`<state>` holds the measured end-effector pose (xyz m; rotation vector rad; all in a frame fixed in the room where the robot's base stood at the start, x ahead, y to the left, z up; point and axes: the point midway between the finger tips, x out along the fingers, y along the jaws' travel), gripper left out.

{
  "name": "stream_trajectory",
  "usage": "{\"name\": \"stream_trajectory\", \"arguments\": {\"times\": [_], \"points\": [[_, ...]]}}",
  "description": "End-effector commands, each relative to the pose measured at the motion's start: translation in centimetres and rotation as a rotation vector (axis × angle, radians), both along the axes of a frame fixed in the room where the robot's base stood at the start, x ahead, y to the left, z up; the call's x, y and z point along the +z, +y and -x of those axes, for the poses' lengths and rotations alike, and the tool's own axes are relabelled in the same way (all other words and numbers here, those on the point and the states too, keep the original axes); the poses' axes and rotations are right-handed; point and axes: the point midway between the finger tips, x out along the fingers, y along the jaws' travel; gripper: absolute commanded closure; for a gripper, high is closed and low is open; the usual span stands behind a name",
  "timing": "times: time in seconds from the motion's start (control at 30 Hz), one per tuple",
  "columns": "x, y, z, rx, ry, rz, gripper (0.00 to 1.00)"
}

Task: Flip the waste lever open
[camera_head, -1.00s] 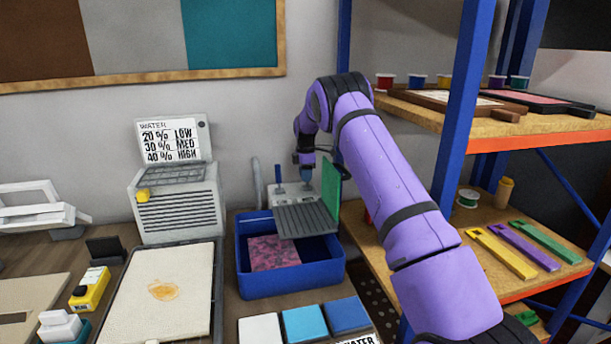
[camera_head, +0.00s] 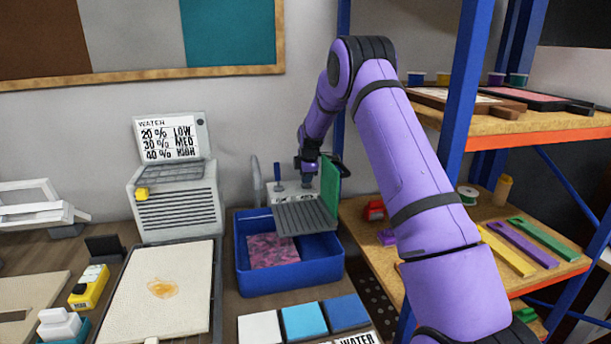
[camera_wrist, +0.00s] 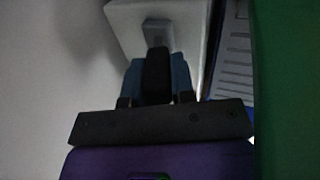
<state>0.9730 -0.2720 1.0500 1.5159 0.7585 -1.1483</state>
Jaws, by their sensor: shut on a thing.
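A pale grey machine (camera_head: 283,192) stands behind a blue bin, with a ribbed grey tray (camera_head: 303,218) in front and a green panel (camera_head: 330,187) at its right. My gripper (camera_head: 308,178) is at the machine's top right, just left of the panel. In the wrist view, my gripper's blue-grey fingers (camera_wrist: 158,78) are shut around a black lever handle (camera_wrist: 157,72), which is in line with a grey mount (camera_wrist: 157,32) on the pale body. The lever's full tilt is hard to see. A separate blue-handled lever (camera_head: 278,172) stands upright at the left.
The blue bin (camera_head: 290,281) holds a pink-purple patterned piece (camera_head: 272,250). The blue shelf post (camera_head: 464,95) and wooden shelves (camera_head: 450,225) are close to the right of my arm. A grey box with a water chart (camera_head: 178,205) stands at the left.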

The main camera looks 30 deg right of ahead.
Motion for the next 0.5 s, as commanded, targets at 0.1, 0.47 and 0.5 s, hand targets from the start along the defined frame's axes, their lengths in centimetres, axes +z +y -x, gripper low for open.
{"name": "stream_trajectory", "arguments": {"times": [0.1,0.47,0.5], "points": [[-0.07,-0.02,0.05,0.0,-0.002,0.001,1.0],[-0.05,-0.01,0.03,0.0,-0.001,0.0,0.51],[-0.05,-0.01,0.03,0.0,-0.001,0.0,0.51]]}}
